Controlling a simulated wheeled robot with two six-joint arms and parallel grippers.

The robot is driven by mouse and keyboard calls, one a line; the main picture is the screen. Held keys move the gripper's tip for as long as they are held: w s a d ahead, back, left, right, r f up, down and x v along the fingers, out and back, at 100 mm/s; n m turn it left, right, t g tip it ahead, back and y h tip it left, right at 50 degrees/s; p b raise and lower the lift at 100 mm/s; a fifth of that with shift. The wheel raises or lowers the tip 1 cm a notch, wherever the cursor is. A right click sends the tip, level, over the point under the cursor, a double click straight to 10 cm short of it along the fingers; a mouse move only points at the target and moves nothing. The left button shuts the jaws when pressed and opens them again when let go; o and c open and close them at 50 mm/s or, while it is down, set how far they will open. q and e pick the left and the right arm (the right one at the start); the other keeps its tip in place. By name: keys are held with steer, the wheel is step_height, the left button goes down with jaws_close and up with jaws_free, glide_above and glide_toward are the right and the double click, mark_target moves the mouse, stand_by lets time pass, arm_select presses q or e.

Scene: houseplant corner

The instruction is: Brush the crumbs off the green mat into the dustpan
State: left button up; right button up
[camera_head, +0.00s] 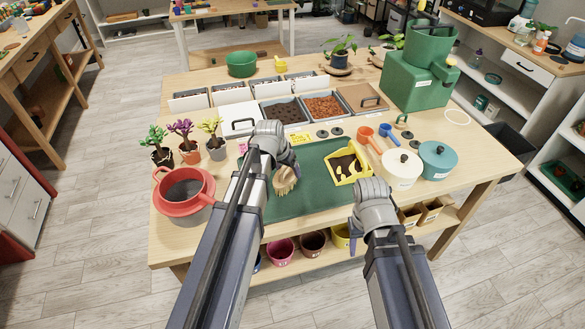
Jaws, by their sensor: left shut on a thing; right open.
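The green mat (308,201) lies flat at the front middle of the table. My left gripper (283,164) is over the mat's left part, shut on a brush (285,182) with pale tan bristles that point down. I cannot tell whether the bristles touch the mat. The yellow dustpan (338,180) is at the mat's right side, with dark brown patches inside that look like crumbs or soil. I make out no loose crumbs on the visible mat; my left arm hides part of it. My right gripper (357,217) is open and empty at the mat's front right, below the dustpan in the picture.
A red pot (183,189) and small potted plants (184,146) stand left. A cream pot (400,169) and a teal pot (437,160) stand right, near orange and blue scoops. Trays of soil (285,110) and clay pebbles (324,106) lie behind the mat.

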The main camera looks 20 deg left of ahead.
arm_select(q)
steer(key=shift+s+a, duration=0.55)
steer(key=shift+a, duration=0.3)
steer(key=shift+s+a, duration=0.5)
steer(key=shift+a, duration=0.3)
steer(key=shift+s+a, duration=0.55)
steer(key=shift+a, duration=0.3)
steer(key=shift+w+a, duration=0.3)
steer(key=shift+w, duration=0.25)
steer(key=shift+w+a, duration=0.3)
steer(key=shift+w, duration=0.2)
steer(key=shift+w+d, duration=0.55)
steer(key=shift+d, duration=0.35)
steer(key=shift+w+d, duration=0.5)
steer(key=shift+d, duration=0.35)
steer(key=shift+w+d, duration=0.1)
steer(key=shift+d, duration=0.05)
steer(key=shift+w+d, duration=0.45)
steer(key=shift+d, duration=0.35)
steer(key=shift+w+d, duration=0.45)
steer(key=shift+d, duration=0.35)
steer(key=shift+d, duration=0.1)
